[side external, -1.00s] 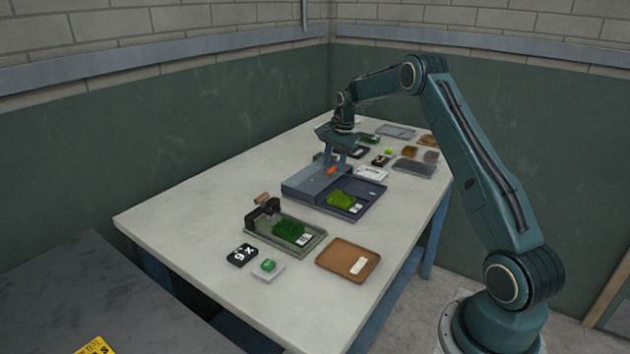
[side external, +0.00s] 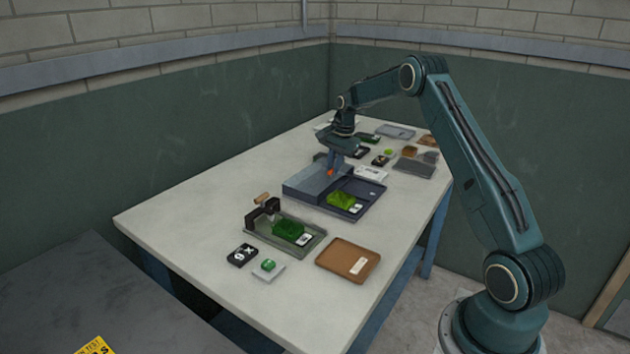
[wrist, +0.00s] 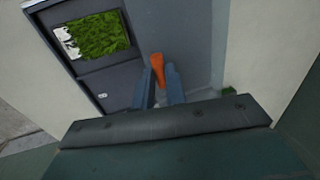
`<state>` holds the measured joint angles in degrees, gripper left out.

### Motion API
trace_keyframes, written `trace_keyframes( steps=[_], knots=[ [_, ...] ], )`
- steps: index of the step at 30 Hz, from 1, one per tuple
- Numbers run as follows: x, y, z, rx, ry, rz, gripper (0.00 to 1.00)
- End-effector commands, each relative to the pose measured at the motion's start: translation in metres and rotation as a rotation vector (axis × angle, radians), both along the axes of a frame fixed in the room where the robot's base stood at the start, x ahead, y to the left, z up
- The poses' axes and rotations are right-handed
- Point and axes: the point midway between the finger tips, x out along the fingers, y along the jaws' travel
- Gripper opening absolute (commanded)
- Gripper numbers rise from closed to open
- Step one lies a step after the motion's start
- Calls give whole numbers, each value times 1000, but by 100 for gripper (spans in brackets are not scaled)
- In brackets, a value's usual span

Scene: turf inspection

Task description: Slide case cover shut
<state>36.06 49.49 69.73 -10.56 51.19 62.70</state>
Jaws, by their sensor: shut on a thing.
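The dark blue-grey case (side external: 362,207) lies on the table with its grey sliding cover (side external: 313,182) over the left part. The right part is open and shows a green turf piece (side external: 341,200) with a white label; the turf also shows in the wrist view (wrist: 100,35). An orange handle (wrist: 158,70) stands up from the cover near its edge. My gripper (side external: 333,168) is shut on the orange handle, and its two fingers (wrist: 161,90) flank it in the wrist view. The fingers hide part of the handle.
A clear tray with turf and a black clamp (side external: 264,212) stands in front, beside a brown tray (side external: 348,260). Several small trays and samples (side external: 395,131) lie behind the case. The table's left side (side external: 200,200) is clear.

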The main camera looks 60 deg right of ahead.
Motion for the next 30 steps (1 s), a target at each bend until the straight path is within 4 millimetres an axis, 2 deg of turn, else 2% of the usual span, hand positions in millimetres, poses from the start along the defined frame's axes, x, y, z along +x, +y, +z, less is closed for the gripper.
trace_keyframes(
  steps=[14,30],
  knots=[
    [-51,-2,2,-1,-1,-3,0],
    [-122,-3,2,-5,-3,-7,0]
  ],
)
